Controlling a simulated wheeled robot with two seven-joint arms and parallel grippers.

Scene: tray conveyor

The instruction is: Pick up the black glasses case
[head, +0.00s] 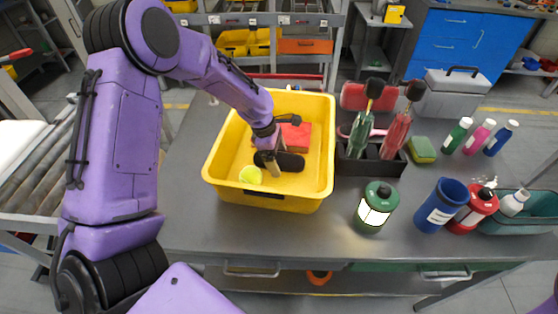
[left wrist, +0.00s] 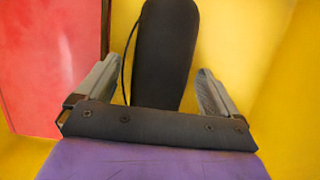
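The black glasses case (head: 291,162) lies in the yellow tray (head: 220,178) on the table; in the wrist view the case (left wrist: 165,50) is long, dark and rounded at its far end. My left gripper (head: 269,166) reaches down into the tray over the left part of the case. In the wrist view my left gripper (left wrist: 160,78) is open, with one finger on each side of the case and a small gap showing on both sides. The near end of the case is hidden by the gripper body. My right gripper is out of view.
A red box (head: 297,136) and a yellow-green ball (head: 250,176) share the tray. The tray walls surround the gripper. Right of the tray stand a dark bottle holder (head: 362,166), a green canister (head: 376,206) and a blue cup (head: 440,206). The table front is clear.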

